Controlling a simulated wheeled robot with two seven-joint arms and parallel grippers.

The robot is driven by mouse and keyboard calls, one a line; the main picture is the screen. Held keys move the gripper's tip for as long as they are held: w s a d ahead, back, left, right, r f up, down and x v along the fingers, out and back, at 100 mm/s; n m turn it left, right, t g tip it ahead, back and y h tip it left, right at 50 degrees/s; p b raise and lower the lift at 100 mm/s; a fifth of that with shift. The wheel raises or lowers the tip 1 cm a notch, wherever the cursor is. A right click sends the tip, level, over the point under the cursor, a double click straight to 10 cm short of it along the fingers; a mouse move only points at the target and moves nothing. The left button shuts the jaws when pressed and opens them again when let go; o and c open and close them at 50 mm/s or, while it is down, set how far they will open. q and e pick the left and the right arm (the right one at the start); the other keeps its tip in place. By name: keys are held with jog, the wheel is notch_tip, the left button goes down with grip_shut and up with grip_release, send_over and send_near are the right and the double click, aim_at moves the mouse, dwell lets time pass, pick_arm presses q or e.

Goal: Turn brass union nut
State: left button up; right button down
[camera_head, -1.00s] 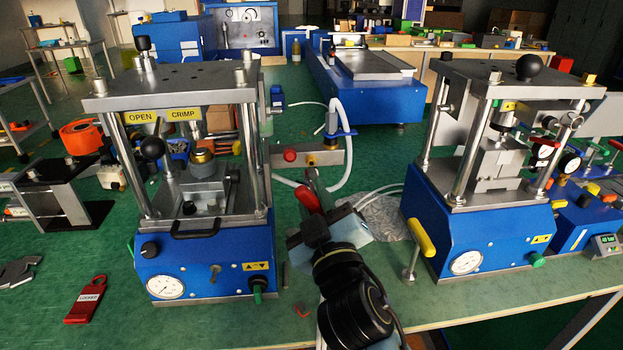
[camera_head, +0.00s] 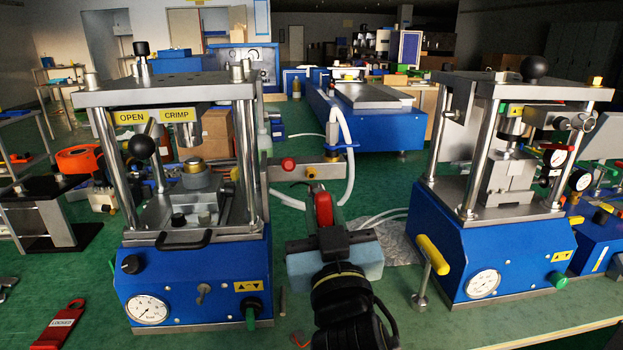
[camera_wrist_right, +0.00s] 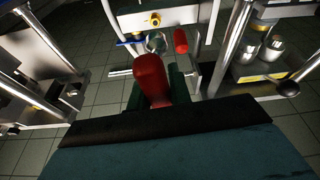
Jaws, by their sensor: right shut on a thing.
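The small brass nut (camera_head: 310,173) sits on the grey bracket (camera_head: 325,162) at the right side of the left press. It also shows in the wrist view (camera_wrist_right: 153,19), near the top. My right gripper (camera_head: 325,232) is in front of the bracket and shut on a red-handled tool (camera_head: 323,208). The red handle (camera_wrist_right: 150,80) stands out ahead of the gripper in the wrist view, with a round metal part beyond it. The tool's far end is close to the nut; I cannot tell whether they touch. My fingertips are mostly hidden. My left gripper is out of view.
A red knob (camera_head: 288,163) is on the bracket beside the nut. The blue left press (camera_head: 195,285) and right press (camera_head: 490,245) flank my arm. A white hose (camera_head: 347,180) loops behind the bracket. A yellow T-handle (camera_head: 433,255) stands by the right press.

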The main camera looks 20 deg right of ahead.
aim_at(316, 185)
jog(key=shift+w, duration=0.1)
jog(key=shift+w+d+p, duration=0.2)
jog(key=shift+w+d, duration=0.1)
jog(key=shift+w, duration=0.8)
jog(key=shift+w+d+p, duration=0.2)
jog(key=shift+w+d, duration=0.05)
jog(key=shift+w, duration=0.8)
jog(key=shift+w+d, duration=0.25)
jog(key=shift+w, duration=0.85)
